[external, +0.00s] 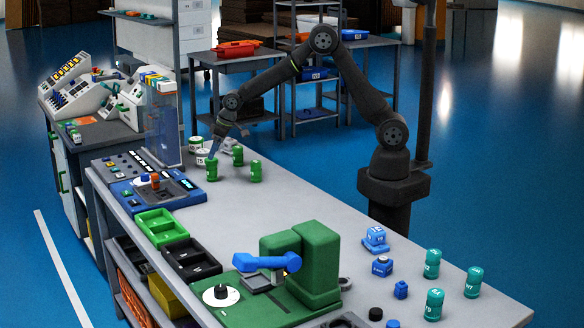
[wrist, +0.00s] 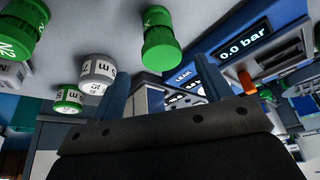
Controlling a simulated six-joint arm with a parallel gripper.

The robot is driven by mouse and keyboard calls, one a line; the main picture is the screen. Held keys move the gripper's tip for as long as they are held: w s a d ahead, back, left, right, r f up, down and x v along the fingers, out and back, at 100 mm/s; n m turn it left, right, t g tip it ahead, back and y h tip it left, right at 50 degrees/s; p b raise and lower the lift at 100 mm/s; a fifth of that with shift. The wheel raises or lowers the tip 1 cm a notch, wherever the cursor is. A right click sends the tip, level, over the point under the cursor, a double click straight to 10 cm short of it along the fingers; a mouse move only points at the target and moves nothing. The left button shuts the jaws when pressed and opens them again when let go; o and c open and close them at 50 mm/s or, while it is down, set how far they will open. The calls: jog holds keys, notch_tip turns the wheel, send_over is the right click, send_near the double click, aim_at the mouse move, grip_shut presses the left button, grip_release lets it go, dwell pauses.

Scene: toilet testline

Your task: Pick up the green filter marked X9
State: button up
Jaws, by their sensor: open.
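Three green filters stand on the long grey table near my gripper in the external view: a front left one (external: 212,170), a back one (external: 238,155) and a right one (external: 256,171). In the wrist view a green filter (wrist: 162,45) lies ahead of the gap between my fingers; part of its mark looks like an X, the rest is unclear. Another green filter (wrist: 20,30) reads N2 at the left edge. My gripper (wrist: 160,90) is open and empty, with its blue fingers apart. In the external view my gripper (external: 213,148) points down close above the filters.
A white cylinder (external: 202,157) and a green-white one (external: 195,143) stand close beside the gripper. A blue leak tester (external: 158,190) is to the left.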

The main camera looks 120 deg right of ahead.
aim_at(212, 171)
jog(key=x, duration=0.5)
jog(key=shift+a+f, duration=0.1)
jog(key=shift+a, duration=0.1)
jog(key=c, duration=1)
jog(key=shift+c, duration=0.5)
